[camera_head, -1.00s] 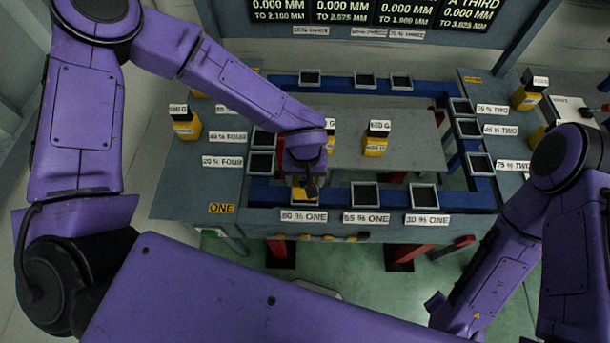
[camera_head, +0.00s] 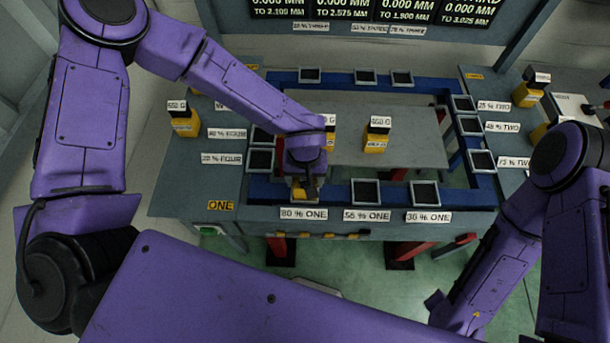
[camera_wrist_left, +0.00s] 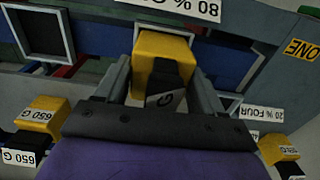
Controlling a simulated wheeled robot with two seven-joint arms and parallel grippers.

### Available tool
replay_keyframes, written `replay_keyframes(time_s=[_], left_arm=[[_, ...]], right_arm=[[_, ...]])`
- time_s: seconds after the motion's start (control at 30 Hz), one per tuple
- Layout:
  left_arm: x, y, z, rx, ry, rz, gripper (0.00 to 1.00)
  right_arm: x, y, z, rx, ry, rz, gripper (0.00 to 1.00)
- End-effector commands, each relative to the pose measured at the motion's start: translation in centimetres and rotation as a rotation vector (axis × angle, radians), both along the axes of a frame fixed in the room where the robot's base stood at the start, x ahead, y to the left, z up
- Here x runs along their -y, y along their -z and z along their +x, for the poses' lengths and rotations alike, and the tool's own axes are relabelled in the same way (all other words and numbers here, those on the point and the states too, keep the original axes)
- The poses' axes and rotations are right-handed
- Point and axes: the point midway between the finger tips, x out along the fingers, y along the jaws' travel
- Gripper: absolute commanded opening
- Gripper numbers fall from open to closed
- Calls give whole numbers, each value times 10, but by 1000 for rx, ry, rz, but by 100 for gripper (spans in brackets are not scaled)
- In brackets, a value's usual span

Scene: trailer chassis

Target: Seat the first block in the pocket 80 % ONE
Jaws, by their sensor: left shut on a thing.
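My left gripper (camera_head: 304,186) is shut on a yellow block with a black top (camera_wrist_left: 165,50), seen between its two fingers in the left wrist view. In the head view the block (camera_head: 299,193) is just behind the white label "80 % ONE" (camera_head: 303,213), at that label's pocket. The label also shows upside down in the left wrist view (camera_wrist_left: 180,8). The block and gripper hide most of that pocket, so I cannot tell how deep the block sits. My right arm is at the right, but its gripper is not visible.
Empty pockets 55 % ONE (camera_head: 365,192) and 30 % ONE (camera_head: 425,193) lie to the right along the blue frame (camera_head: 395,206). Other yellow blocks stand on the middle plate (camera_head: 376,142), at the left (camera_head: 186,127) and at the right (camera_head: 526,95).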

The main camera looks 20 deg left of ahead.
Motion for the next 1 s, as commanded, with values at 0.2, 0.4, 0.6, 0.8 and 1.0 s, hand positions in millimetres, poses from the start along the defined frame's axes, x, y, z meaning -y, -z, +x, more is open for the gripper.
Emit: replay_keyframes(time_s=[0.2,0.4,0.6,0.8,1.0], left_arm=[[1,3,1,2,0,-1,75],[0,3,0,1,0,-1,98],[0,1,0,0,0,1,98],[0,-37,1,6,-2,-2,98],[0,-82,0,5,-1,-2,98]], right_arm=[[0,1,0,0,0,0,43],[0,1,0,0,0,0,43],[0,3,0,0,0,0,43],[0,8,0,0,0,0,43],[0,13,0,0,0,0,43]])
